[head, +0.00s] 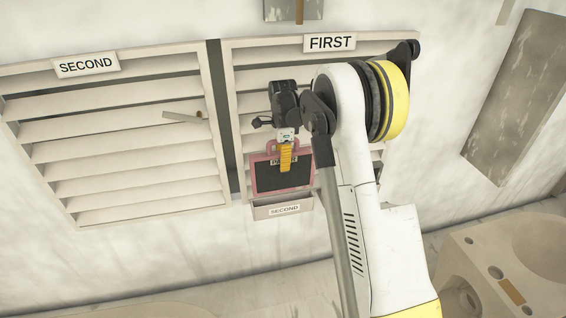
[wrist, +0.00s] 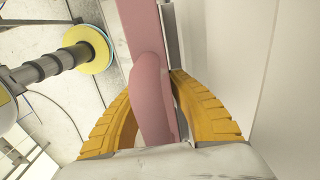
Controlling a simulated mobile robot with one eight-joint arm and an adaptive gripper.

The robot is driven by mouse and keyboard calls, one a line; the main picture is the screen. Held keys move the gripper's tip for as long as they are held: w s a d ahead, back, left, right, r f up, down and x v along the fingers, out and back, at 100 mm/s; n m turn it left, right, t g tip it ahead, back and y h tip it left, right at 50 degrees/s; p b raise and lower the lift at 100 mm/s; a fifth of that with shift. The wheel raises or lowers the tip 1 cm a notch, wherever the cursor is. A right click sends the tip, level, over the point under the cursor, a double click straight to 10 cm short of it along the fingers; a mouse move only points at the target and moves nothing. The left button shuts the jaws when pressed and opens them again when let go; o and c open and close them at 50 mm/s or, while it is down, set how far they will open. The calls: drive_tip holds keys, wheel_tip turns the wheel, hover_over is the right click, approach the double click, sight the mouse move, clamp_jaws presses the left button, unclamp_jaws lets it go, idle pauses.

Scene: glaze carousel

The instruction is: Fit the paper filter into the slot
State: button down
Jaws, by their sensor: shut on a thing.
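The pink-framed filter with a dark panel (head: 268,178) hangs upright in front of the louvred panel marked FIRST. A label at its top is partly covered by my fingers. My gripper (head: 286,165) is shut on its pink handle; the wrist view shows the handle (wrist: 150,95) between my yellow fingers (wrist: 158,118). Right below the filter is a shallow pale holder marked SECOND (head: 262,212), with a dark opening along its top. The filter's lower edge is at or just above this opening; I cannot tell whether it is inside.
A louvred panel marked SECOND (head: 98,135) is at the left, with a small handle-like piece (head: 183,116) on it. The panel marked FIRST (head: 245,72) is behind my arm. A pale basin-like unit (head: 480,262) stands at lower right. A grey plate (head: 515,95) is on the right wall.

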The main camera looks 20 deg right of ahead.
sight(283, 188)
drive_tip(key=shift+f+b, duration=1.05)
drive_tip(key=shift+f, duration=0.75)
drive_tip(key=shift+b, duration=0.6)
drive_tip(key=shift+f+b, duration=2.95)
drive_tip(key=shift+f, duration=1.05)
drive_tip(key=c, duration=1.2)
unclamp_jaws()
drive_tip(key=shift+c, duration=0.2)
wheel_tip(283, 188, up, 12)
